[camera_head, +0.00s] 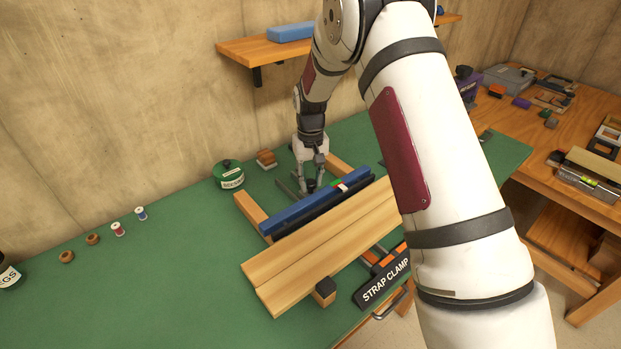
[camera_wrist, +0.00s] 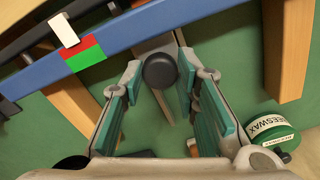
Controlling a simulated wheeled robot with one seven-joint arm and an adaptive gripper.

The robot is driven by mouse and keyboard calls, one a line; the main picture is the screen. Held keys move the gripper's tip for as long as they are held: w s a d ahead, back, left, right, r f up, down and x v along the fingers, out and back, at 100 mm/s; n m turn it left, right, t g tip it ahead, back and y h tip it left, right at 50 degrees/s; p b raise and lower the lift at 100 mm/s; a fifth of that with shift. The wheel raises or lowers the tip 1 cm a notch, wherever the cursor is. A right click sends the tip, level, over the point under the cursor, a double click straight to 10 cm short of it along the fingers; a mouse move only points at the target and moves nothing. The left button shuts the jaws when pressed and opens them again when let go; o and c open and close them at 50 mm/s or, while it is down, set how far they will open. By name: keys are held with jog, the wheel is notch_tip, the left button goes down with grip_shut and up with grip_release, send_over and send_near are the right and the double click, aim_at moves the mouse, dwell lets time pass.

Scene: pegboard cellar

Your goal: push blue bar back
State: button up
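The blue bar (camera_head: 300,212) lies lengthwise along the back edge of the light wooden boards, across wooden side rails. It also crosses the upper part of the wrist view (camera_wrist: 130,35), with a red and green mark (camera_wrist: 83,54) and a white tab (camera_wrist: 63,30) beside that mark. My gripper (camera_head: 311,188) is on the wall side of the bar, pointing down. In the wrist view its fingers (camera_wrist: 160,72) are apart, one on each side of a round black knob (camera_wrist: 160,70) on a metal rod. Contact with the knob is unclear. My arm hides the right end of the boards.
A green beeswax tin (camera_head: 228,175) stands left of the gripper, also visible in the wrist view (camera_wrist: 270,133). A wooden block (camera_head: 266,159) sits near the wall. A strap clamp sign (camera_head: 384,284) is in front.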

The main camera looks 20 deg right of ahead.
grip_shut()
jog(key=w+b, duration=0.1)
jog(key=w+a+b, duration=0.1)
jog(key=w+b, duration=0.1)
jog(key=w+a+b, duration=0.1)
jog(key=w+b, duration=0.1)
jog(key=shift+w+f, duration=0.15)
jog(key=shift+f, duration=0.05)
jog(key=shift+w+a+r+b, duration=0.1)
jog(key=shift+w+a+b, duration=0.3)
jog(key=shift+w+b, duration=0.35)
jog(key=shift+s, duration=0.1)
jog(key=o, duration=0.8)
grip_release()
jog(key=shift+r, duration=0.1)
